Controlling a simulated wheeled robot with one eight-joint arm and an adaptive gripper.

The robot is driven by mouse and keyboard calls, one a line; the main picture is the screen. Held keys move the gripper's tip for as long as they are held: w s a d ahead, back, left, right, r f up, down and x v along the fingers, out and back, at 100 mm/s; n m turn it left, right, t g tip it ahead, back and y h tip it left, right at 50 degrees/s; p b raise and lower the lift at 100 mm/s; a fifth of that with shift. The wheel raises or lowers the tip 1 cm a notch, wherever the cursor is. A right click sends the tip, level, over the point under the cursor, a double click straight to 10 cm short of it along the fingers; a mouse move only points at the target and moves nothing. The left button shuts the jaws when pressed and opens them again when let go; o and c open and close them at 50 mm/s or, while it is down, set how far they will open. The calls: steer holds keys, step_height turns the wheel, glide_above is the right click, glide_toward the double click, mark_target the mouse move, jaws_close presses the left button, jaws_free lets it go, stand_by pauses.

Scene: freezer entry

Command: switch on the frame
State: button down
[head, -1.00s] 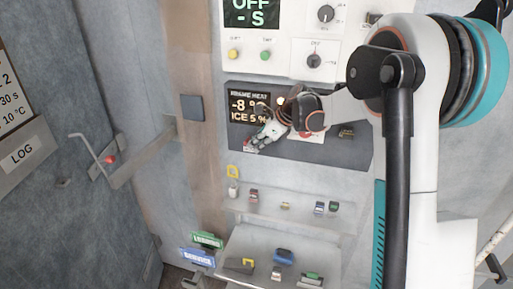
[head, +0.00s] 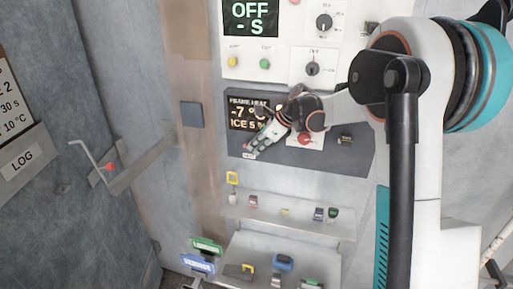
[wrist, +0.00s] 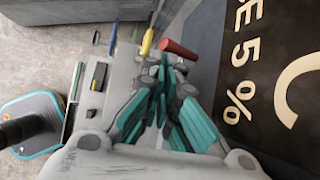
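The dark frame heat panel (head: 330,160) is on the wall, with a display (head: 243,114) reading -7 °C and ICE 5 %. A red knob (head: 304,140) and a small dark switch (head: 346,139) sit to its right. My gripper (head: 250,151) is in front of the panel's lower left, its tips by a small white label below the display. Its fingers come together at the tips in the wrist view (wrist: 162,68), and nothing shows between them. The gripper covers whatever control lies there, and I cannot tell whether it touches the panel.
A white panel above has an OFF display (head: 250,18), a yellow button (head: 232,62), a green button (head: 265,63) and a dial (head: 312,69). Shelves (head: 290,225) with small coloured items stand below. A door handle (head: 90,155) is at left.

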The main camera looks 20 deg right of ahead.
steer(key=shift+a+r, duration=0.1)
steer(key=shift+r, duration=0.05)
steer(key=v, duration=1.2)
